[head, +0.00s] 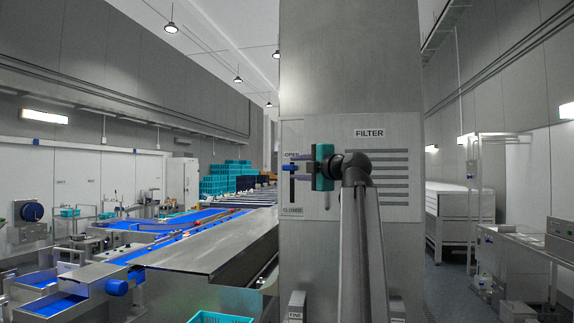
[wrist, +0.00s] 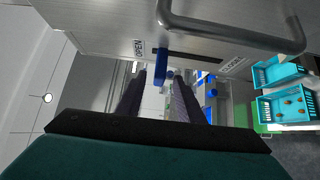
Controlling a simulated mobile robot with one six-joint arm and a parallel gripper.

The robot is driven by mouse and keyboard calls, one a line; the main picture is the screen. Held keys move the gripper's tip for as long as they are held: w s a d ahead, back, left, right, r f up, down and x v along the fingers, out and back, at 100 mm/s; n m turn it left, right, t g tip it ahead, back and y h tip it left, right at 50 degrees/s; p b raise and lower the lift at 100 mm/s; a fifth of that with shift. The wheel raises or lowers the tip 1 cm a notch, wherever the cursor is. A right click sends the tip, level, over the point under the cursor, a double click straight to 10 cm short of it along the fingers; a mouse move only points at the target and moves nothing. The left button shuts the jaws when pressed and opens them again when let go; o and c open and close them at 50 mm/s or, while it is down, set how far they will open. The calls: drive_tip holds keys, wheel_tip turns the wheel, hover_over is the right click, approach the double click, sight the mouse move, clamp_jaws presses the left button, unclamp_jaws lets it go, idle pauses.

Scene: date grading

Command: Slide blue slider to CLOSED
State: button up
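The blue slider (head: 289,168) sits near the top of a dark vertical slot (head: 292,190) on the grey panel, just below the OPEN label (head: 292,155). The CLOSED label (head: 292,210) is at the slot's lower end. My gripper (head: 300,168) is at the panel, its fingers apart above and below the slider. In the wrist view the blue slider (wrist: 161,69) shows between the two dark fingertips (wrist: 160,77), with a gap on each side. Whether either finger touches it, I cannot tell.
A metal bar handle (wrist: 232,35) stands out from the panel close to the slot. A FILTER plate (head: 369,133) and louvres are right of my gripper. A conveyor with a steel cover (head: 215,250) runs at the left. Turquoise crates (wrist: 285,105) stand below.

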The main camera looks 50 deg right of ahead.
sight(294, 168)
drive_tip(key=shift+p+x, duration=0.75)
drive_tip(key=shift+x, duration=1.65)
clamp_jaws()
